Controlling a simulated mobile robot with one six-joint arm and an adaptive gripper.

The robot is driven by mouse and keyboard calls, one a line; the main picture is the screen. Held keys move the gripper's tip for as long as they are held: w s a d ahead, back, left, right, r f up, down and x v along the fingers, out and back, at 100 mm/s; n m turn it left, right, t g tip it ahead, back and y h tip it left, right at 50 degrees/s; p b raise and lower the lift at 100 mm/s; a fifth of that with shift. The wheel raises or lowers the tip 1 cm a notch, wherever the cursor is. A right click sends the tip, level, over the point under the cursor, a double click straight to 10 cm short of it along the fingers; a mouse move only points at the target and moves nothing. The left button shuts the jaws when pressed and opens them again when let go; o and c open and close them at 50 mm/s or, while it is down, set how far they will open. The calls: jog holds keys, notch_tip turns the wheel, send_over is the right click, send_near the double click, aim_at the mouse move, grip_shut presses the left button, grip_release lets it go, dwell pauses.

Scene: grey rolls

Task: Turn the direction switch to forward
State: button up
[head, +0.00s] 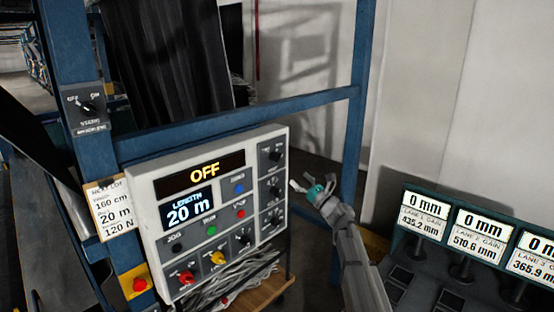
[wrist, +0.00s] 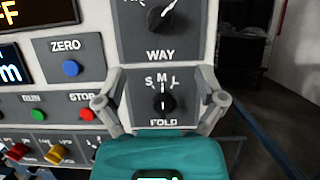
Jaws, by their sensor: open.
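The control panel (head: 150,215) has a column of dark rotary switches along its right side. The switch marked WAY (wrist: 163,14) is at the top of the wrist view, with its upper labels cut off. Its white pointer seems to lean to the upper right. In the head view it appears to be the top switch of the column (head: 275,155). Below it is the FOLD switch (wrist: 162,104), marked S, M, L, with its pointer up near M. My gripper (wrist: 160,100) is open and empty, its fingers framing the FOLD switch in the wrist view. Contact cannot be told.
The display (head: 204,172) reads OFF. A blue ZERO button (wrist: 71,68) and a red STOP button (wrist: 87,114) lie left of the switches. A blue frame post (head: 352,120) stands behind my gripper. Gain readouts (head: 478,235) stand at the right.

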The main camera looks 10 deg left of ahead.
aim_at(278, 159)
jog(key=p+x, duration=0.3)
jog(key=x, duration=0.8)
jog(key=shift+a+p, duration=0.1)
jog(key=shift+p, duration=0.3)
jog(key=c, duration=1.2)
